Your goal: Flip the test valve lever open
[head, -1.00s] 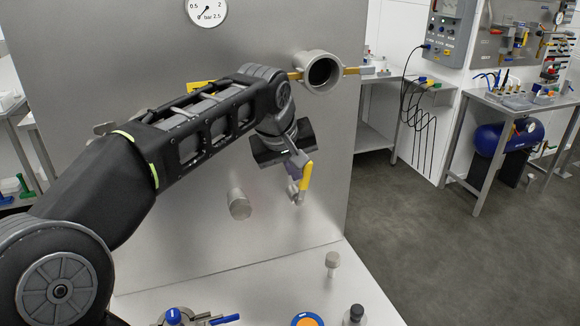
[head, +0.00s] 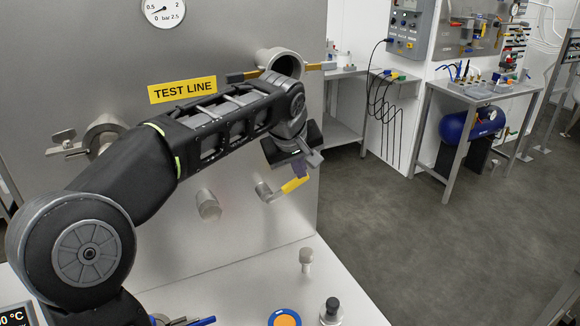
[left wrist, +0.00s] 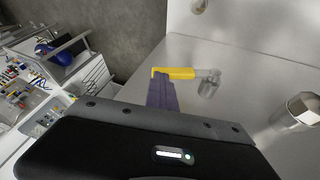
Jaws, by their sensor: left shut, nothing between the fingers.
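The test valve (head: 266,191) is a small grey metal fitting on the steel panel, below and right of the yellow TEST LINE sign (head: 182,90). Its yellow lever (head: 294,185) points right and slightly up in the head view. In the left wrist view the yellow lever (left wrist: 174,73) lies roughly level, left of its grey valve body (left wrist: 208,83). My left gripper (head: 302,168) is shut and empty, just above the lever's outer end. In the left wrist view its purple fingers (left wrist: 162,92) are at that end; contact is unclear. My right gripper is not in view.
A round pipe port (head: 285,64) sits above on the panel and a grey stub (head: 208,206) sticks out left of the valve. A white bench top (head: 240,290) below holds a small post (head: 306,261) and an orange-blue disc (head: 285,318). Floor is free at right.

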